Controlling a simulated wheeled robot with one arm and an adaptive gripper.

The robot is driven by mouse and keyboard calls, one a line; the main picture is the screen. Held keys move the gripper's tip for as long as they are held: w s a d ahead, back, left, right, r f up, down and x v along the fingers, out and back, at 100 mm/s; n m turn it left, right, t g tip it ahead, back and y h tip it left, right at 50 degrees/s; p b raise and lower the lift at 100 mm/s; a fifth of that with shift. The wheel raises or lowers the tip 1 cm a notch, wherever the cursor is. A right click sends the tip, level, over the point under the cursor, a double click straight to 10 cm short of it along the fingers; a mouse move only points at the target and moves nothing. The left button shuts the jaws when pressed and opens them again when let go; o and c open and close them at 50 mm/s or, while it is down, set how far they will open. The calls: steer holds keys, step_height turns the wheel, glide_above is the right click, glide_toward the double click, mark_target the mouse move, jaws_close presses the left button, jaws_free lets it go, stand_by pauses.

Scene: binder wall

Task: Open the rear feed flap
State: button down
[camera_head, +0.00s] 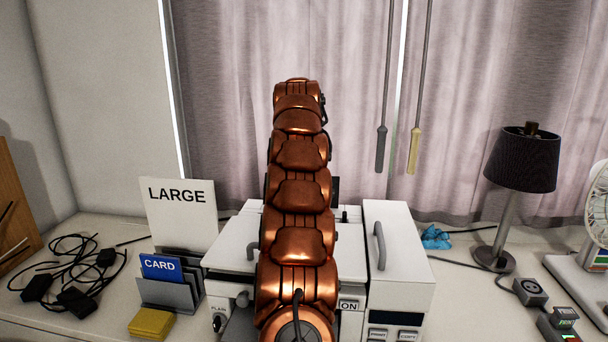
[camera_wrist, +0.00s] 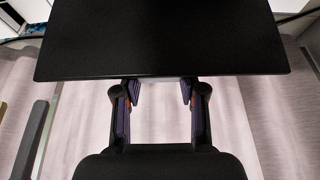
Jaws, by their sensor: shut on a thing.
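The white machine (camera_head: 399,240) stands on the counter in the head view, with panels marked PLAIN, ON, PRINT and COPY. My copper arm crosses its middle and hides much of its top and rear, as well as my gripper. In the wrist view a flat black panel, which looks like the rear feed flap (camera_wrist: 160,40), fills the top middle. The fingertips meet the panel's near edge, and the exact contact is hidden. Curtain shows between the fingers.
A LARGE card (camera_head: 180,210), a blue CARD holder (camera_head: 165,270), a yellow block (camera_head: 151,323) and tangled cables (camera_head: 75,270) lie left. A lamp (camera_head: 522,165) and a blue crumpled thing (camera_head: 435,238) are right. Curtains (camera_head: 460,120) with two hanging rods close off the back.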

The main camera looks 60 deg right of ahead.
steer(key=shift+d, duration=0.15)
stand_by(0.3)
steer(key=c, duration=0.8)
jaws_free()
steer(key=shift+w+d+f, duration=0.1)
steer(key=shift+d+f, duration=0.05)
steer(key=shift+d, duration=0.05)
steer(key=shift+c, duration=0.2)
steer(key=shift+o, duration=1)
steer(key=shift+a, duration=0.1)
steer(key=shift+r, duration=0.2)
steer(key=shift+v, duration=2.35)
steer(key=shift+a, duration=0.25)
steer(key=shift+a, duration=0.15)
